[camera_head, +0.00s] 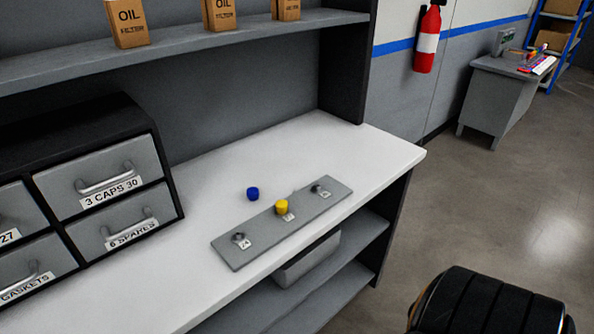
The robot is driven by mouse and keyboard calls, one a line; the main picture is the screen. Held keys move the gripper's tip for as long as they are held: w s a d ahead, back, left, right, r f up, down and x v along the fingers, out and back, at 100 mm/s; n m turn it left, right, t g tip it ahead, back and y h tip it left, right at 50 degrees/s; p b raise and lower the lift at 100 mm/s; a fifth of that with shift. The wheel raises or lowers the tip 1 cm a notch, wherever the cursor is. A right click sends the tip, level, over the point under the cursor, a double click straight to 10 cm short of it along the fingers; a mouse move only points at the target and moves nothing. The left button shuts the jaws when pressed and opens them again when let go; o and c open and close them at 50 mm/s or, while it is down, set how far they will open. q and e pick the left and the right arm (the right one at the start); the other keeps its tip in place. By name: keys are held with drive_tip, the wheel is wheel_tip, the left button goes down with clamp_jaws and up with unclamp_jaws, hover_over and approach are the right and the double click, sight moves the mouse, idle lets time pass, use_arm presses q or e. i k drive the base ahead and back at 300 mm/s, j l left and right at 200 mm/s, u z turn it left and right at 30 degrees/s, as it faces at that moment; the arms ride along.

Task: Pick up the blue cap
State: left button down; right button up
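The blue cap (253,194) sits on the white bench top (200,288), just behind the grey plate (235,255). It is small and round and stands apart from the plate. A yellow cap (281,207) sits on the middle position of the plate. The left fitting (241,240) and the right fitting (318,189) on the plate are uncapped, with small labels beside them. Neither of my grippers is in view.
A drawer cabinet (120,141) stands on the bench at left. Oil boxes (127,22) stand on the shelf (180,45) above. A dark rounded, ribbed object (488,303) is at the bottom right. The bench top around the blue cap is clear.

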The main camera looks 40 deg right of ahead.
sight(252, 192)
drive_tip(key=z, duration=1.1)
